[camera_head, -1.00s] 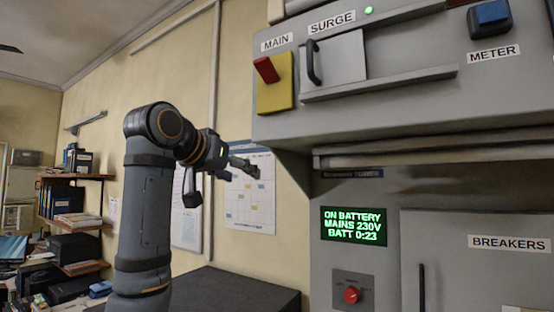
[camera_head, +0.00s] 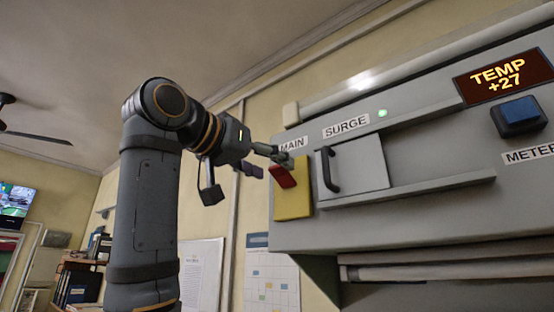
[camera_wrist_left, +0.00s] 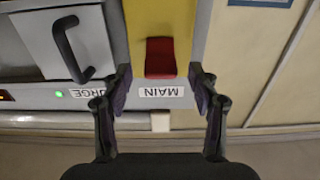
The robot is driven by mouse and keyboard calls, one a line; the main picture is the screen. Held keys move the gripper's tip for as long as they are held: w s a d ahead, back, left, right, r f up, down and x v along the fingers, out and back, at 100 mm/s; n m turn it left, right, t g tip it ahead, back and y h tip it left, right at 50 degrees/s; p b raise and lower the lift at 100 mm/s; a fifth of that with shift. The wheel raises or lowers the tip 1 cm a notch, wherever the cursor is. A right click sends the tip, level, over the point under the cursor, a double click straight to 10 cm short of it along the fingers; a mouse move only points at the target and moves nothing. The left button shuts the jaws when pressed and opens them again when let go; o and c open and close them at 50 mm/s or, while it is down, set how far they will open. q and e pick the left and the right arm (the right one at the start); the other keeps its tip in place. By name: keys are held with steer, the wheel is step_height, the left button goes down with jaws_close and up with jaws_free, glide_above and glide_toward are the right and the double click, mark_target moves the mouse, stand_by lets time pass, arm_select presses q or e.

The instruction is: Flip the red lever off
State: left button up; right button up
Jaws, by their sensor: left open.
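The red lever (camera_head: 283,177) sticks out from the upper part of a yellow plate (camera_head: 294,203) below the MAIN label. My left gripper (camera_head: 267,160) is open, with its fingertips close to the lever at the panel's left end. In the left wrist view, which is upside down, the red lever (camera_wrist_left: 160,58) lies between and just beyond the two spread fingertips (camera_wrist_left: 160,82). A gap shows on each side of it; I see no contact. The yellow plate (camera_wrist_left: 158,20) shows behind it. My right gripper is not in view.
Right of the yellow plate, a SURGE cover (camera_head: 358,172) with a dark handle (camera_head: 329,169) juts out close by. A long rail (camera_head: 420,193) runs below it. A blue switch (camera_head: 518,114) is farther right. Open room lies left of the panel.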

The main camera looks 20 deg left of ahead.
mark_target(276, 170)
arm_select(q)
steer(key=p+x, duration=0.1)
steer(key=x, duration=0.2)
steer(key=shift+s, duration=0.1)
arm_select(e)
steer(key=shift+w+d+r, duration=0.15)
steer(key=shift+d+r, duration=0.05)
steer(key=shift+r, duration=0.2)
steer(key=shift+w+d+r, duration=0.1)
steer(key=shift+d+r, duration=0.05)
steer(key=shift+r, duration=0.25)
